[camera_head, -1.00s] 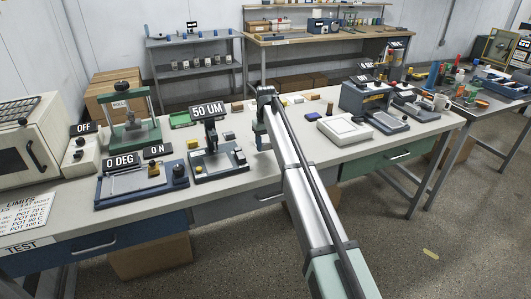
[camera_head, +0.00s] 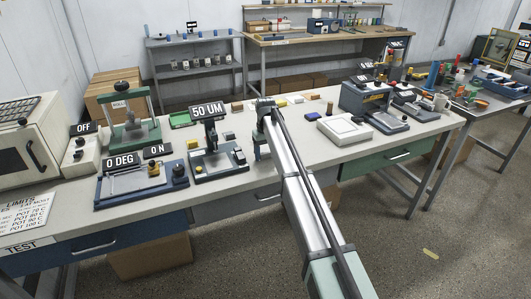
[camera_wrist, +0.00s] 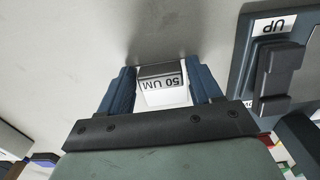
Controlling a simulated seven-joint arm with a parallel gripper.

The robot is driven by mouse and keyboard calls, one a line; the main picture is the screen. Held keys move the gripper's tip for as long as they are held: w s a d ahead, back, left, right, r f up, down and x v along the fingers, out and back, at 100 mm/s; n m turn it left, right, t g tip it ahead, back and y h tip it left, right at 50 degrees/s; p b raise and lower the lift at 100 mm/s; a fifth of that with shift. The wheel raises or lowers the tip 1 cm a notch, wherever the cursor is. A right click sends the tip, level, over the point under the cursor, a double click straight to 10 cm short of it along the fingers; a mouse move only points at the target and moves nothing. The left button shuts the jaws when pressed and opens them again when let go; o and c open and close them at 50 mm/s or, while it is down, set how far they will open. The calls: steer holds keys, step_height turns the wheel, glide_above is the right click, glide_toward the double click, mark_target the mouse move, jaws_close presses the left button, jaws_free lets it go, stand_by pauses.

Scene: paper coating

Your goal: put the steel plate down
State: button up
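My gripper (camera_head: 258,150) is over the bench just right of the 50 UM station, its blue fingers pointing down. In the wrist view the two fingers (camera_wrist: 160,76) stand on both sides of a small pale, dark-edged piece marked "50 UM" (camera_wrist: 162,97). I take this piece to be the steel plate. It spans the gap and appears gripped. Its lower part is hidden by my gripper body. In the head view the piece cannot be made out. A shadow falls on the grey bench top (camera_wrist: 60,50) beyond the fingers. Whether the piece touches the bench I cannot tell.
The 50 UM station (camera_head: 219,166) stands close to the left; its "UP" part (camera_wrist: 272,58) is near the right finger. Small coloured blocks (camera_head: 297,99) lie behind. A white box (camera_head: 343,129) stands to the right. Bare bench lies in front of the station.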

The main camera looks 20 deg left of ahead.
mark_target(266, 153)
steer(key=shift+o, duration=0.8)
step_height(266, 153, up, 12)
steer(key=shift+r, duration=0.2)
stand_by(0.3)
